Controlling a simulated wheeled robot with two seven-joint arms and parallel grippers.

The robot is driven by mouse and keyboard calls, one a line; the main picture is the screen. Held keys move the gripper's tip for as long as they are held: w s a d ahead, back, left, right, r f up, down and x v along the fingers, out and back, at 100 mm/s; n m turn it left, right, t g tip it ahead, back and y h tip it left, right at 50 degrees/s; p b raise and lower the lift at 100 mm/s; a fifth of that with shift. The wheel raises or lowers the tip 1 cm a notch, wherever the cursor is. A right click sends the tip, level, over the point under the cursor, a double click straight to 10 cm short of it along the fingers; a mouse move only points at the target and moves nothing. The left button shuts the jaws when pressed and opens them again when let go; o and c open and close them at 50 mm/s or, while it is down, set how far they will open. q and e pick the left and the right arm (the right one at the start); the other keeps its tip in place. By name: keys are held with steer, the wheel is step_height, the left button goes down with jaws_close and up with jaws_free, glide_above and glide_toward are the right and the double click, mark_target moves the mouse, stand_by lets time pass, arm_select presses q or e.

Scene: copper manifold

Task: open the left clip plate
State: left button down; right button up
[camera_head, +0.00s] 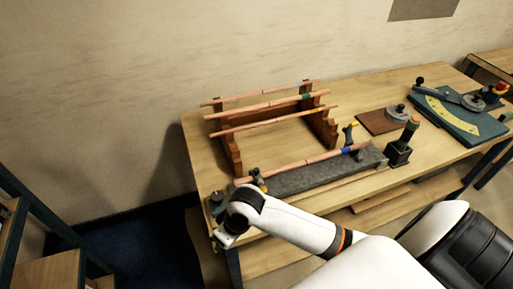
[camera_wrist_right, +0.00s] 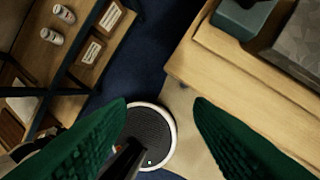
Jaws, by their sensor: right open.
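A grey stone bar (camera_head: 320,174) lies along the front of the workbench, and its end also shows at the upper right in the right wrist view (camera_wrist_right: 300,42). The left clip (camera_head: 257,179) is a small dark fitting at the bar's left end; whether its plate is open or shut is too small to tell. A copper pipe (camera_head: 300,163) with a blue band runs from it to the right clip (camera_head: 349,139). My right gripper (camera_head: 223,238) is low at the bench's left front corner, left of and nearer than the left clip. Its green fingers (camera_wrist_right: 160,104) are open and empty.
A wooden rack (camera_head: 232,154) with several copper pipes stands behind the bar. A dark post tool (camera_head: 402,146) and a teal bender plate (camera_head: 460,120) are to the right. A green-grey fitting (camera_head: 216,201) sits near the bench's left edge. Shelving (camera_wrist_right: 30,95) shows at left.

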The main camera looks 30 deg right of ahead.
steer(key=w+d+r+g+h, duration=0.1)
steer(key=w+d, duration=0.2)
steer(key=w, duration=0.2)
step_height(320, 180, up, 7)
steer(key=m+g+h, duration=0.1)
steer(key=m+h, duration=0.1)
steer(key=m, duration=0.4)
glide_above(257, 169)
steer(key=shift+a+f, duration=0.15)
steer(key=shift+a, duration=0.1)
steer(key=shift+w+d+m, duration=0.1)
steer(key=shift+d+m, duration=0.2)
step_height(257, 169, down, 5)
steer(key=b, duration=0.6)
steer(key=shift+a+b, duration=0.1)
steer(key=shift+b, duration=0.2)
steer(key=shift+f+p, duration=0.5)
steer(key=shift+f, duration=0.7)
arm_select(q)
steer(key=f, duration=0.5)
steer(key=shift+w+a+f, duration=0.2)
steer(key=shift+w, duration=0.05)
arm_select(e)
steer(key=shift+c, duration=0.6)
